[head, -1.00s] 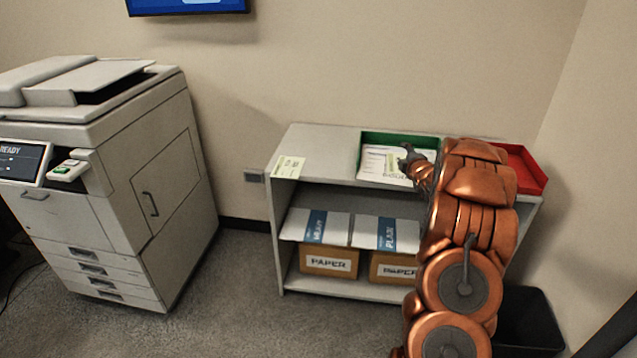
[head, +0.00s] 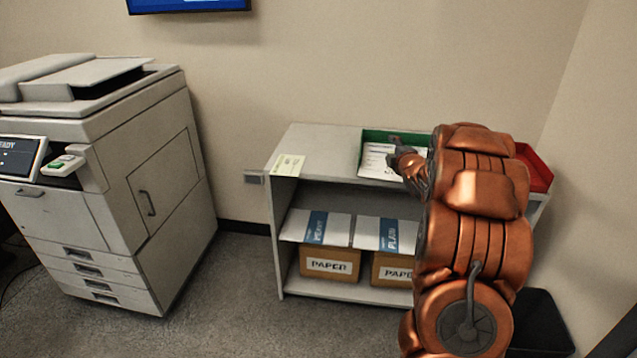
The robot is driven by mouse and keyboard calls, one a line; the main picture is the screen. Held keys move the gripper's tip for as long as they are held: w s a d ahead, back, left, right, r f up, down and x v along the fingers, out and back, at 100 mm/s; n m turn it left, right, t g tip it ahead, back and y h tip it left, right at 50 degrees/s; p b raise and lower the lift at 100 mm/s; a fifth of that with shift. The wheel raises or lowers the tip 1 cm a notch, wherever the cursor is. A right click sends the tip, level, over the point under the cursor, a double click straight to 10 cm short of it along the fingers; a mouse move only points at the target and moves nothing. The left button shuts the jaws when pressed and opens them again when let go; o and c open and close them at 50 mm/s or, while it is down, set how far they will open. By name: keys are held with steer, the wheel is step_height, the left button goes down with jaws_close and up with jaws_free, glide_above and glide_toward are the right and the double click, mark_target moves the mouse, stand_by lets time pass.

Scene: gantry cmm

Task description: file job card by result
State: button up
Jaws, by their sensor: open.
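A white printed card or sheet (head: 375,162) lies in the green tray (head: 371,136) on top of the grey shelf unit. My gripper (head: 394,143) is over the green tray, at the sheet's upper right. My wrist hides part of the sheet and tray. The gripper is small and dark here, with no sheet visibly lifted in it. A red tray (head: 537,168) stands at the right end of the shelf top, partly hidden by my copper arm. A pale yellow-green slip (head: 289,165) lies on the shelf top's left end.
The shelf unit (head: 318,150) has a clear top between slip and green tray. Paper boxes (head: 330,265) and packs (head: 316,227) fill its lower shelves. A large printer (head: 110,190) stands left, a black bin (head: 540,325) lower right. Carpet is free between printer and shelf.

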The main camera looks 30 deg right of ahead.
steer(key=w+a+f+y+b, duration=0.1)
steer(key=w+a+f+b, duration=0.1)
steer(key=a, duration=0.4)
steer(key=w+a+f+n+t+y+b, duration=0.1)
steer(key=w+a+f+b, duration=0.2)
steer(key=a+b, duration=0.2)
steer(key=w+a+f+n+t+b, duration=0.1)
steer(key=w+a+f+b, duration=0.2)
steer(key=a, duration=0.6)
steer(key=shift+w+a+f+y+b, duration=0.15)
steer(key=shift+w+y+b, duration=0.25)
steer(key=shift+b, duration=0.1)
